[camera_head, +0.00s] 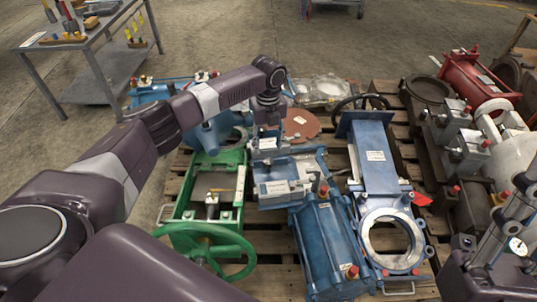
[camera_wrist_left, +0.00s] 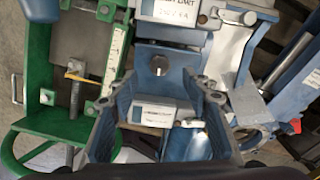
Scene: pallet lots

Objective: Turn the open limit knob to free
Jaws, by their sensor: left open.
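A small round silver-grey knob (camera_wrist_left: 159,65) sits on a blue unit (camera_wrist_left: 180,85) in the left wrist view, under a white label plate (camera_wrist_left: 168,10). I cannot read its setting. A second white label (camera_wrist_left: 150,113) shows lower down, between my fingers. My left gripper (camera_wrist_left: 159,92) is open and empty, with its two fingers spread on either side below the knob and apart from it in the picture. In the head view the left gripper (camera_head: 268,143) points down over the blue unit (camera_head: 280,190) and hides the knob.
A green frame with a handwheel (camera_head: 205,243) stands left of the blue unit. A blue cylinder (camera_head: 328,245) and a blue gate valve (camera_head: 375,155) crowd its right, on a wooden pallet (camera_head: 275,280). A grey workbench (camera_head: 100,45) stands back left; open floor lies behind.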

